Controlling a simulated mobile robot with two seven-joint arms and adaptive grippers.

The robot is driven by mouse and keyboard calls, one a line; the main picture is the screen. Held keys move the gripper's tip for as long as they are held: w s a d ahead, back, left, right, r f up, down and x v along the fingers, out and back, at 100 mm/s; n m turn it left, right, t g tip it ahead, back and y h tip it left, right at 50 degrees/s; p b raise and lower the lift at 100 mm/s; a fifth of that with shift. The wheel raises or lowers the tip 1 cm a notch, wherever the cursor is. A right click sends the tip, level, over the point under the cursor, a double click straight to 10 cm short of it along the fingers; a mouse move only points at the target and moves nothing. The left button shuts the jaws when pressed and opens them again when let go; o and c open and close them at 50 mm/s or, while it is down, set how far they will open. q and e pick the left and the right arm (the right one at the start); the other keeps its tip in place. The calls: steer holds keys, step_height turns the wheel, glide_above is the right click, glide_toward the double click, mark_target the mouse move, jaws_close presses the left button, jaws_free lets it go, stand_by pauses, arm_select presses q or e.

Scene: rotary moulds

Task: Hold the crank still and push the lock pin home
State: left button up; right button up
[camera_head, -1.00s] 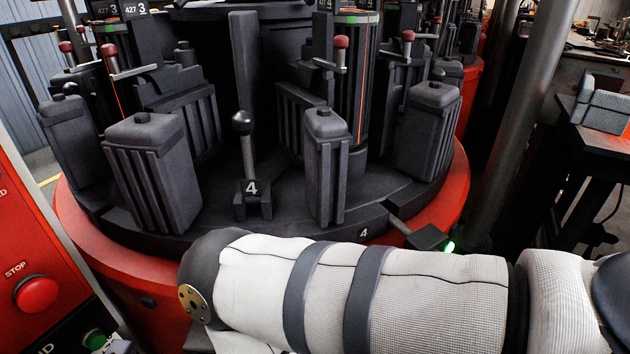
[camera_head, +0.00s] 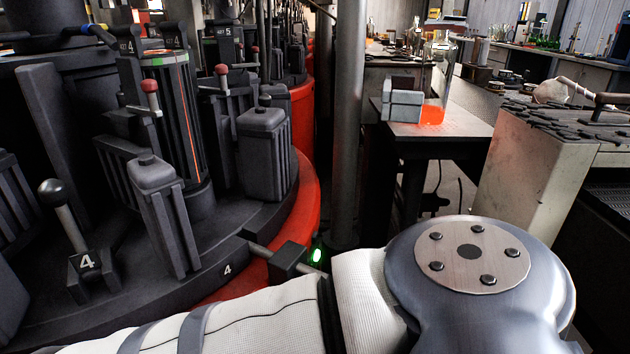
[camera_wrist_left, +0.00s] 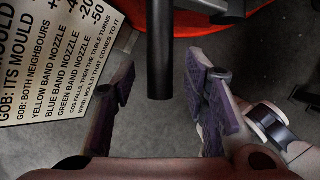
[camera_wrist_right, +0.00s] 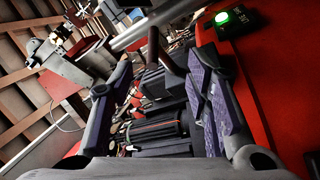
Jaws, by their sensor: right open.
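In the head view, a short grey rod (camera_head: 262,246), likely the lock pin, runs between the turntable rim by a "4" and a dark block (camera_head: 289,262) with a lit green lamp. Cranks with red knobs stand on the moulds; the nearest crank (camera_head: 149,92) is upright. My right gripper (camera_wrist_right: 165,65) is open with nothing held; the green-lamped block (camera_wrist_right: 236,24) is at the upper right of its view. My left gripper (camera_wrist_left: 168,80) is open; a dark cylinder (camera_wrist_left: 160,45) shows between its fingers, its contact unclear. Neither gripper shows in the head view.
A black-knobbed lever (camera_head: 68,215) marked 4 stands on the turntable (camera_head: 215,262). A grey post (camera_head: 346,120) rises behind the lamp. A side table (camera_head: 455,128) holds a flask (camera_head: 436,85) of orange liquid. A printed sign (camera_wrist_left: 60,60) is left in the left wrist view.

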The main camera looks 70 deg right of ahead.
arm_select(q)
steer(key=v, duration=1.2)
steer(key=shift+d, duration=0.1)
